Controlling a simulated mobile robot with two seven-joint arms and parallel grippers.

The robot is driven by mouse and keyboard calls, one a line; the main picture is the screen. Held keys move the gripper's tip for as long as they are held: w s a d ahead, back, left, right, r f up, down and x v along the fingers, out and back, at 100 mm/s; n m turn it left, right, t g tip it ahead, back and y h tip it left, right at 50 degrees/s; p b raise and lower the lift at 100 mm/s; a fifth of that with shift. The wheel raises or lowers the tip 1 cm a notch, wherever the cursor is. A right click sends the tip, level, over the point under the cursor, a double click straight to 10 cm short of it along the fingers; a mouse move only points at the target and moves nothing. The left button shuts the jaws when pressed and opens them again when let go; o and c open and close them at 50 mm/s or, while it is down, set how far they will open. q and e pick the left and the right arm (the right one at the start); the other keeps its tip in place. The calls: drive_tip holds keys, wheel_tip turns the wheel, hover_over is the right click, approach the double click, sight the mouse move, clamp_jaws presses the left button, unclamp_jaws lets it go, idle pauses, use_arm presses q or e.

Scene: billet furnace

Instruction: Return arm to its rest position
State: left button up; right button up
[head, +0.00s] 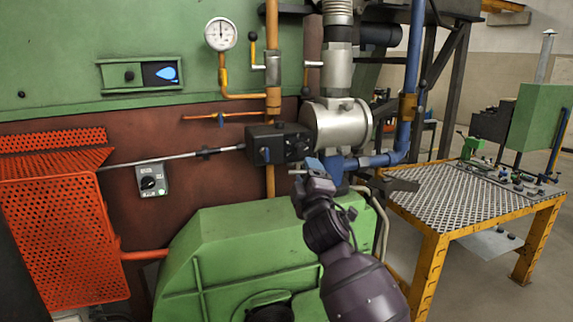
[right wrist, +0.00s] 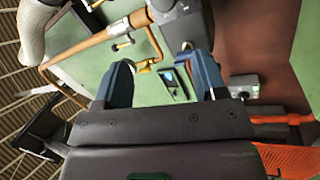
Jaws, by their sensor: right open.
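My right arm (head: 362,285) comes up from the bottom of the head view, right of centre. Its gripper (head: 310,168) is raised in front of the burner pipework, just below the black actuator box (head: 278,143) in the picture. I cannot tell the exact gap between them. In the right wrist view the gripper's two blue fingers (right wrist: 162,72) stand apart with nothing between them. Beyond them are the green furnace panel (right wrist: 150,48) and pipes. My left gripper is not in view.
A green blower housing (head: 235,250) lies below the gripper. An orange mesh guard (head: 65,240) is at the left. A yellow-framed perforated table (head: 465,200) stands at the right. A blue pipe (head: 412,75) rises right of the gripper. Open floor shows at the lower right.

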drive_tip(key=s+d+f+m+g, duration=0.2)
drive_tip(key=s+d+f+m, duration=0.45)
drive_tip(key=f, duration=0.55)
drive_tip(key=s+d+f+m+g, duration=0.2)
drive_tip(key=s+d+f+m, duration=0.5)
drive_tip(key=f, duration=0.4)
drive_tip(key=s+d+f+g+h, duration=0.1)
drive_tip(key=s+d+f, duration=0.2)
drive_tip(key=s+f, duration=0.3)
drive_tip(key=s+d+f+m+g+h, duration=0.1)
drive_tip(key=s+d+f+g, duration=0.1)
drive_tip(key=s+f, duration=0.4)
drive_tip(key=s+d+f+m+g+h, duration=0.1)
drive_tip(key=s+d+f, duration=0.3)
drive_tip(key=s, duration=1)
wheel_tip(320, 180, down, 3)
drive_tip(key=shift+d+g, duration=0.25)
drive_tip(key=shift+g, duration=0.25)
